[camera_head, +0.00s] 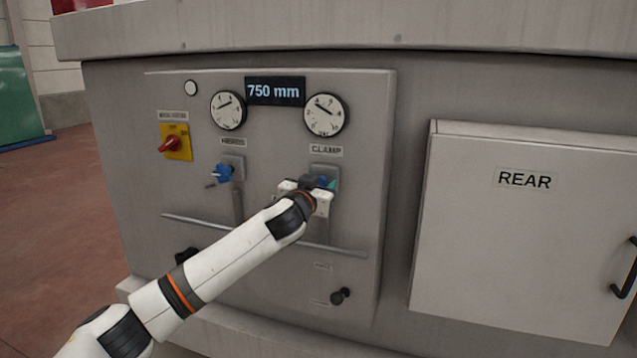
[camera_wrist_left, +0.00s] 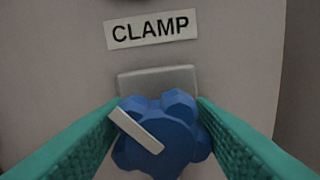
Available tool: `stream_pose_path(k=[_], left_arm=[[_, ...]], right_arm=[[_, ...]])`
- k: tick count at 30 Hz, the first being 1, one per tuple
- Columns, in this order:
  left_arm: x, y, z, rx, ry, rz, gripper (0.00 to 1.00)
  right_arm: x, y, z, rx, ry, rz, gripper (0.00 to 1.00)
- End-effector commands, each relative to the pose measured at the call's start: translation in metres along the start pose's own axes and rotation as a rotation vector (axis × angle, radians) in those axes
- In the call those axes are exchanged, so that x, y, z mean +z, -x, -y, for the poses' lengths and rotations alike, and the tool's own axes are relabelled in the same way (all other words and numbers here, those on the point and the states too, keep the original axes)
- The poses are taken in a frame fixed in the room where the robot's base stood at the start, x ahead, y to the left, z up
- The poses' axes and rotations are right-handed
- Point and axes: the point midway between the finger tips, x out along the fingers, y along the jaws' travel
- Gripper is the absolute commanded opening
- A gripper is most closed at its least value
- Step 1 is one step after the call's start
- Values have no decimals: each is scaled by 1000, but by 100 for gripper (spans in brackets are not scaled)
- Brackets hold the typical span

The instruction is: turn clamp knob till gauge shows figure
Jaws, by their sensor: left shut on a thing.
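The blue lobed clamp knob (camera_wrist_left: 172,150) sits below the CLAMP label (camera_wrist_left: 152,29) in the left wrist view. A pale pointer bar lies across it, slanting from upper left to lower right. My left gripper (camera_wrist_left: 157,140) is shut on the knob, with a green finger on each side. In the head view, my left gripper (camera_head: 318,186) covers most of the knob. The clamp gauge (camera_head: 324,115) is the right round dial above the label; its dark needle points to the upper left, and its figures are too small to read. My right gripper is not in view.
A second blue knob (camera_head: 223,173) with its own gauge (camera_head: 228,110) is to the left. A red switch on a yellow plate (camera_head: 175,142) is farther left. A display (camera_head: 275,91) reads 750 mm. A rail (camera_head: 345,251) crosses the panel below. The REAR door (camera_head: 520,230) is at right.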

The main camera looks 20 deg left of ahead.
Motion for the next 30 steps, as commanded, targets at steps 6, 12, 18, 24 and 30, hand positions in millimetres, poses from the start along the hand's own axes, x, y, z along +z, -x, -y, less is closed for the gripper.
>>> stream_pose_path(k=[6,12,18,24,30], left_arm=[[2,0,1,-1,-183,-2,26],[2,0,2,0,-375,-3,26],[1,0,3,-1,-566,-3,26],[1,0,3,-1,-756,-2,26],[0,0,4,-1,-947,-2,26]], right_arm=[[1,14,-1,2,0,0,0],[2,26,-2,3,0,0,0],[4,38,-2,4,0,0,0],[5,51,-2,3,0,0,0],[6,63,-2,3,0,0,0]])
